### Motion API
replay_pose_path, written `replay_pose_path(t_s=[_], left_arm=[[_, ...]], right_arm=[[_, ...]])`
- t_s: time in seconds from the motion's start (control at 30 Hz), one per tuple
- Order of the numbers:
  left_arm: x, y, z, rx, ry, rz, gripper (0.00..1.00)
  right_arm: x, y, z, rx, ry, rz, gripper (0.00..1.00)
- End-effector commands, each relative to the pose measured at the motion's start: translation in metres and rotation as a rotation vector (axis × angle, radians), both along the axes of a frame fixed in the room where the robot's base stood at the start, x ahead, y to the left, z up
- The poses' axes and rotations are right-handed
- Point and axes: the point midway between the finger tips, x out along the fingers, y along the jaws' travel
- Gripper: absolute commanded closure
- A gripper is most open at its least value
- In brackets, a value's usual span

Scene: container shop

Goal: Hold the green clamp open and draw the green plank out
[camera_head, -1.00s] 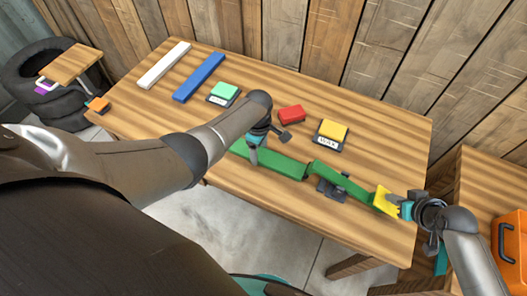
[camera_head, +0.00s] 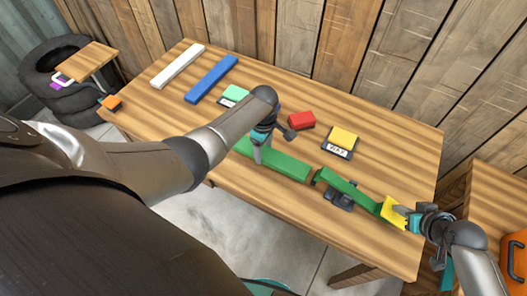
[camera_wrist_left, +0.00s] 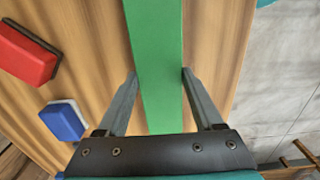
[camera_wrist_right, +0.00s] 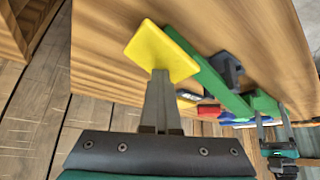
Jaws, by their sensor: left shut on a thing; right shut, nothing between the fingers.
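The green plank (camera_head: 285,165) lies along the front of the table. My left gripper (camera_head: 262,150) is shut on it, a finger on each side, as the left wrist view (camera_wrist_left: 158,75) shows. The green clamp (camera_head: 348,187) has a long green lever on a dark base (camera_head: 340,199) and a yellow pad (camera_head: 393,212) at its right end. My right gripper (camera_head: 403,213) is shut and empty, its fingertips against the yellow pad (camera_wrist_right: 160,52). A narrow gap shows between the plank's right end and the clamp's left end.
Behind the plank are a red block (camera_head: 301,120), a yellow block (camera_head: 343,136) with a label, and a mint block (camera_head: 235,93). Blue (camera_head: 212,78) and white (camera_head: 178,66) bars lie at the back left. A wooden wall closes the back; tyres (camera_head: 55,85) stand left.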

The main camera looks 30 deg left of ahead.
Motion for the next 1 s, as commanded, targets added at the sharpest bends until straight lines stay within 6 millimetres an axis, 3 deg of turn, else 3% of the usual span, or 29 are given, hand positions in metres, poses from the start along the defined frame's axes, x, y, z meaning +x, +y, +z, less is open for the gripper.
replay_pose_path(t_s=[0.6, 1.0], left_arm=[[0.000, 0.001, 0.047, 0.001, -0.001, 0.001, 1.00], [0.000, 0.001, 0.049, 0.001, 0.000, 0.002, 1.00]], right_arm=[[-0.003, 0.001, -0.003, 0.000, 0.008, 0.001, 1.00], [-0.003, 0.001, -0.001, -0.001, 0.008, 0.002, 1.00]])
